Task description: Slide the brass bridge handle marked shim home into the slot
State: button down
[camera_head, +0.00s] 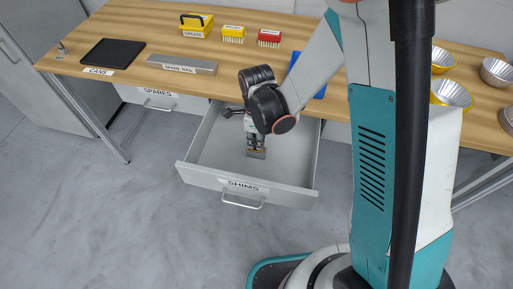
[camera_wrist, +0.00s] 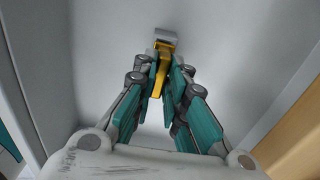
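The brass bridge handle (camera_wrist: 164,48) shows yellow between my gripper's fingers in the wrist view. A grey metal piece (camera_wrist: 167,34), seemingly the shim, shows at its far end. My gripper (camera_wrist: 164,72) is closed around the handle, with a finger on each side. In the head view my gripper (camera_head: 256,140) points down into the open drawer marked SHIMS (camera_head: 205,165). The shim (camera_head: 257,154) is at the fingertips, low in the drawer; whether it touches the drawer floor I cannot tell. No slot can be made out in either view.
The drawer walls surround my gripper. The wooden bench (camera_head: 130,32) above carries a black tray (camera_head: 112,53) by a CANS label, a grey bar (camera_head: 182,64), yellow and red boxes (camera_head: 269,38), and several metal bowls (camera_head: 451,94) at right. The floor in front is clear.

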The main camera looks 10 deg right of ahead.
jog(key=shift+r+p, duration=0.4)
jog(key=shift+r, duration=0.3)
dwell(0.7)
jog(key=shift+r+p, duration=1.3)
jog(key=shift+r, duration=0.8)
jog(key=shift+d, duration=0.1)
